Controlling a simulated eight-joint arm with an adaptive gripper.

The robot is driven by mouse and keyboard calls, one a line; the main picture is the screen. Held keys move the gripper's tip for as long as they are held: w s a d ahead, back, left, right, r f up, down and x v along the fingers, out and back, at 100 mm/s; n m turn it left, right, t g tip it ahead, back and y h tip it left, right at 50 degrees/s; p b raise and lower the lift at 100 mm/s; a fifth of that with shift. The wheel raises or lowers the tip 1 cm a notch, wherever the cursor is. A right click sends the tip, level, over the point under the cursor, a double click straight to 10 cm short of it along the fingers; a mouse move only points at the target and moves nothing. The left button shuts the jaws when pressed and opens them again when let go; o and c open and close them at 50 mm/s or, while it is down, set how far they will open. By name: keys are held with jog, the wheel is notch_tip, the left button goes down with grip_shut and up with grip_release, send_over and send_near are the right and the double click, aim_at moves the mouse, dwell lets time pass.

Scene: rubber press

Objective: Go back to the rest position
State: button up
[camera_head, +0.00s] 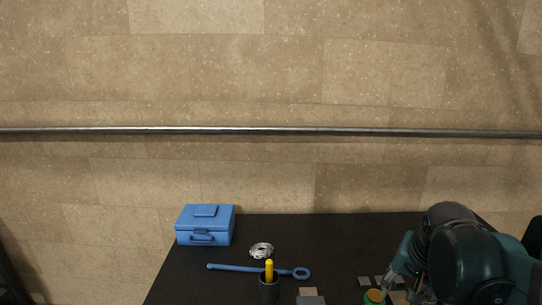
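My arm reaches in from the right edge of the head view, low over the black table (338,238). My gripper (386,288) is small in the view, partly hidden by my own arm and cut close to the bottom edge. It is close to a round green thing with an orange top (375,296). I cannot tell whether it touches that thing, or whether its fingers are open or shut.
A blue box (205,226) stands at the table's back left. A blue rod with a ring end (235,267), a crumpled silvery piece (262,250) and a dark cup (269,291) with a yellow-handled thing (269,270) are nearby. Small flat pieces (311,300) lie in front.

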jog(key=s+a+f+n+t+y, duration=0.1)
jog(key=s+a+n+t, duration=0.2)
jog(key=s+a+n, duration=0.4)
jog(key=shift+s+a+f, duration=0.25)
jog(key=shift+s+a, duration=0.05)
jog(key=shift+a, duration=1.75)
jog(key=o, duration=2)
jog(key=shift+w+d+r, duration=0.1)
jog(key=shift+r, duration=0.1)
jog(key=shift+o, duration=0.5)
jog(key=shift+w+d+r+p, duration=0.15)
jog(key=shift+r+p, duration=0.1)
jog(key=shift+p, duration=0.05)
jog(key=w+d+r+m+g+p, duration=0.2)
jog(key=w+d+r+m+p, duration=0.2)
jog(key=d+m+p, duration=0.1)
jog(key=w+d+r+m+g+p, duration=0.2)
jog(key=w+d+r+m+p, duration=0.2)
jog(key=d, duration=0.6)
jog(key=w+d+r+m+g+p, duration=0.3)
jog(key=d+m+p, duration=0.3)
jog(key=d+m, duration=0.2)
jog(key=shift+w+d+r+m, duration=0.15)
jog(key=shift+w+r+m, duration=0.15)
jog(key=shift+w+r, duration=0.45)
